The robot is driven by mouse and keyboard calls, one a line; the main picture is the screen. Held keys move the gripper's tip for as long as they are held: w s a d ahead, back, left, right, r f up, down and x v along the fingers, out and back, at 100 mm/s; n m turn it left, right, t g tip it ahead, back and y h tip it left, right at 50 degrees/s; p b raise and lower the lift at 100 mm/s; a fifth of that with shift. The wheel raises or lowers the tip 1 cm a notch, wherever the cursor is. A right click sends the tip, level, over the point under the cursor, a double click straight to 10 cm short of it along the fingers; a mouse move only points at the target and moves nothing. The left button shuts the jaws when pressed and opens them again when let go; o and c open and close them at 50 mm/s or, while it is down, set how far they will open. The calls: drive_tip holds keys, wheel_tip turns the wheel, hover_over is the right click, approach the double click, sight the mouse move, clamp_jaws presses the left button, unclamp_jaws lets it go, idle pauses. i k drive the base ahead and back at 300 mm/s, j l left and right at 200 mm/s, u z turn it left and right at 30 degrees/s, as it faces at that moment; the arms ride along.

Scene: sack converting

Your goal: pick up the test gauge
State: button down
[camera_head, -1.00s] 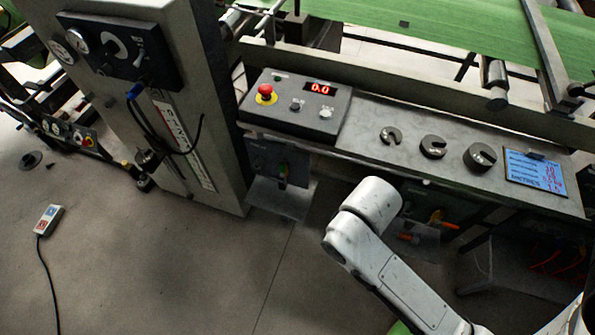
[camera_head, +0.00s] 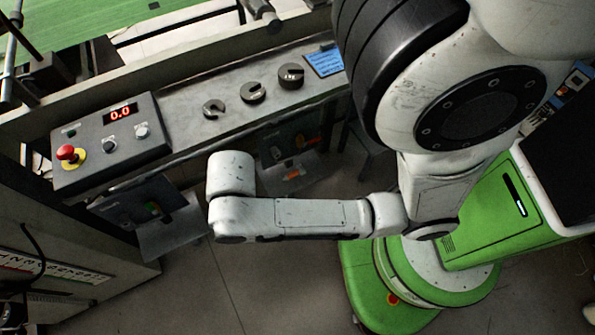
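I cannot pick out a test gauge in the current view. No dial gauge shows on the bench (camera_head: 180,115). My arm reaches leftward across the lower middle of the picture, in front of the bench, and hides part of the area below it. Its far visible part is a rounded white link; my gripper does not show, so I cannot see whether it holds anything.
On the bench stand a control box (camera_head: 110,138) with a red 0.0 display and red stop button, three slotted weights (camera_head: 253,92) and a blue card (camera_head: 325,63). A small tray (camera_head: 170,233) juts out below. Floor (camera_head: 200,290) in front is clear.

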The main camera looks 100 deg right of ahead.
sight(300, 169)
drive_tip(key=i+j, duration=0.3)
drive_tip(key=j, duration=0.25)
drive_tip(key=i+j+z, duration=0.15)
drive_tip(key=j, duration=0.25)
drive_tip(key=i+j+z, duration=0.2)
drive_tip(key=j, duration=0.15)
drive_tip(key=i+j+z, duration=0.15)
drive_tip(key=j, duration=0.3)
drive_tip(key=j+z, duration=0.15)
drive_tip(key=j, duration=0.25)
drive_tip(key=z, duration=1.25)
drive_tip(key=i+j, duration=0.05)
